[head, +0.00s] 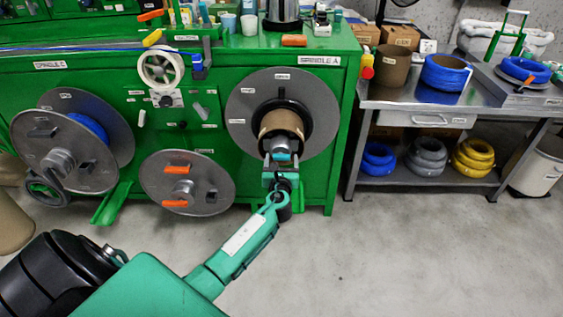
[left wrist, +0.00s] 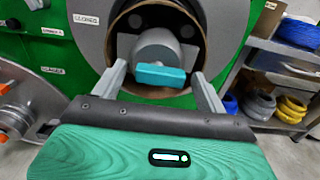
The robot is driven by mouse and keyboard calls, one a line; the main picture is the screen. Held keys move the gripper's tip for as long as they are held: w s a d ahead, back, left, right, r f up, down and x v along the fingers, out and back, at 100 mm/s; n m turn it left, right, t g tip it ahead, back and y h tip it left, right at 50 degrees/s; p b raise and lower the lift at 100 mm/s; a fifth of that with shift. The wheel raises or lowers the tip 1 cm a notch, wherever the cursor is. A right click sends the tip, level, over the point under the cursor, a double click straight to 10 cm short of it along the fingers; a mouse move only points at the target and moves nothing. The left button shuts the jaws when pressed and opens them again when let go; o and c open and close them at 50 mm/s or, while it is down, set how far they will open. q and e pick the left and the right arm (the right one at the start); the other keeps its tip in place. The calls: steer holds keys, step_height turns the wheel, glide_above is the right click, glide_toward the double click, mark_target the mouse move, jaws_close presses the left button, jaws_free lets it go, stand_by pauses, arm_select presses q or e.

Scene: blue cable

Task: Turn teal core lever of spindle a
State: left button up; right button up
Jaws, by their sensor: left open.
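Spindle A's grey disc (head: 240,110) is mounted on the green cabinet under a label reading SPINDLE A (head: 320,61). A brown core ring (head: 281,121) surrounds its grey hub. The teal core lever (head: 281,156) sits on the front of the hub, and it lies roughly level in the left wrist view (left wrist: 160,76). My left gripper (left wrist: 160,84) is open, with one finger on each side of the lever and a visible gap to both. In the head view my left gripper (head: 281,163) is in front of the hub and partly hides it. My right gripper is not in view.
A disc with orange levers (head: 178,169) is at lower left of spindle A. Spindle C's reel (head: 70,140) holds blue cable at far left. A metal bench (head: 410,97) with cable coils stands at right. The floor in front is clear.

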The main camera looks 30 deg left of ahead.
arm_select(q)
steer(key=shift+w, duration=0.1)
steer(key=c, duration=1)
